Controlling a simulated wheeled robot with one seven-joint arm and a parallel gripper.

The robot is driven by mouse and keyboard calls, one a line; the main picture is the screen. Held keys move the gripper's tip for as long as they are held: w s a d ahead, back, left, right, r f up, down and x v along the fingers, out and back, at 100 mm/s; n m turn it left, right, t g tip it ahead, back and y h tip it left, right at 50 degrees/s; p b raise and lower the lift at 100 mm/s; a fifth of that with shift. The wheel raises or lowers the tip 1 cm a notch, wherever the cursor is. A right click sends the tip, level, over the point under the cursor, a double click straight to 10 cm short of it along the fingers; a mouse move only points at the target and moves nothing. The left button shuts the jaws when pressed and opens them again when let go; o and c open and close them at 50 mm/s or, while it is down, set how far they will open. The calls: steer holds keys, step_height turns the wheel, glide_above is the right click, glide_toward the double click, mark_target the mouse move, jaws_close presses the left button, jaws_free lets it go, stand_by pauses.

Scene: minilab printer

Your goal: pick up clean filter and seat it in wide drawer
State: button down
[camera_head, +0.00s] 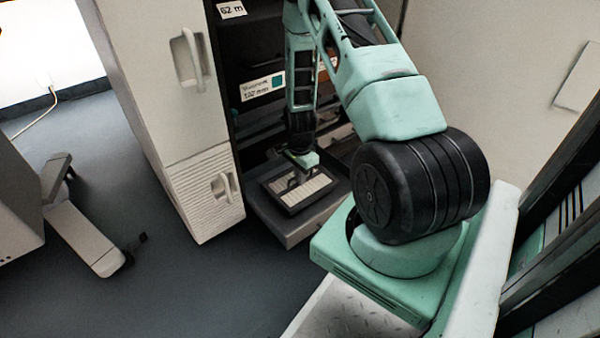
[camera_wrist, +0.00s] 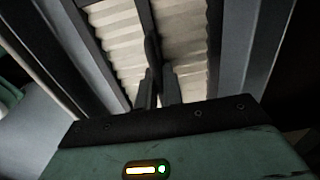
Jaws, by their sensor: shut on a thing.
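The clean filter (camera_head: 312,188) is a pale pleated panel in a dark frame with a raised bar across its middle. It lies inside or just over the open wide drawer (camera_head: 290,231), low in the cabinet; I cannot tell whether it is fully down. My gripper (camera_head: 301,176) is above the filter and shut on its middle bar. In the wrist view the fingers (camera_wrist: 155,88) close on the dark bar, with pale pleats of the filter (camera_wrist: 186,55) on both sides. Grey drawer walls (camera_wrist: 249,50) run beside the filter.
An open white cabinet door (camera_head: 180,110) with handles stands left of the drawer. A labelled shelf (camera_head: 262,87) is above the drawer. A light-coloured wheeled stand (camera_head: 85,235) is at the left. Dark floor (camera_head: 200,285) is clear in front of the door.

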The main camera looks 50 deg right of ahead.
steer(key=shift+f, duration=0.5)
steer(key=shift+f, duration=0.2)
stand_by(0.3)
steer(key=c, duration=1.5)
jaws_free()
steer(key=shift+o, duration=0.2)
step_height(320, 180, up, 17)
steer(key=p, duration=1)
steer(key=shift+r, duration=0.2)
